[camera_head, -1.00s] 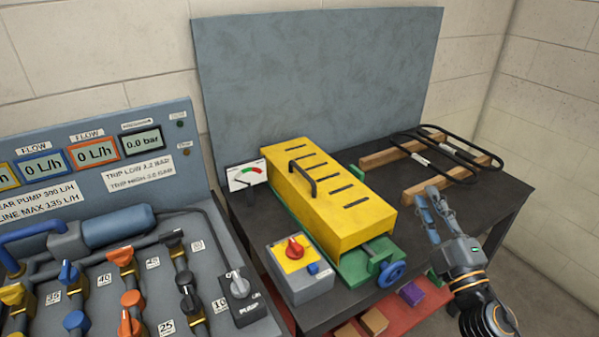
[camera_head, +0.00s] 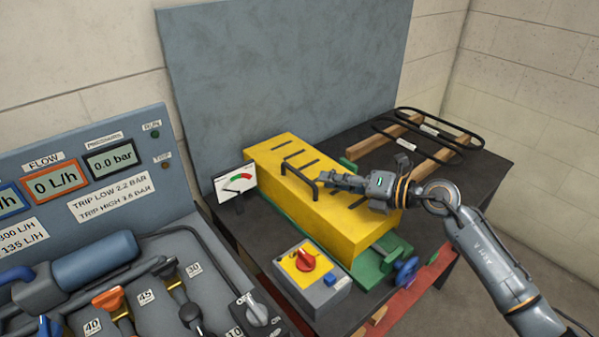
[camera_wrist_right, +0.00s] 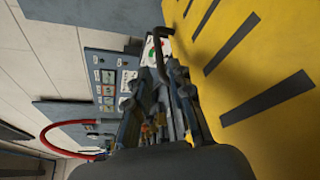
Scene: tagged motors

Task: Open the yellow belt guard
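The yellow belt guard (camera_head: 330,215) is a long slotted box, closed down over the green base (camera_head: 375,262) on the dark bench. Its black handle (camera_head: 302,178) stands on the top and also shows in the right wrist view (camera_wrist_right: 160,42). My right gripper (camera_head: 325,181) reaches in from the right, above the guard, with its fingertips close to the handle. In the wrist view its two fingers (camera_wrist_right: 160,90) are spread apart, with the handle just beyond their tips. I cannot tell whether they touch it. My left gripper is not in view.
A grey switch box (camera_head: 310,280) with a red knob stands in front of the guard. Black belts (camera_head: 450,135) lie on wooden blocks at the back right. The pump panel (camera_head: 90,200) fills the left.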

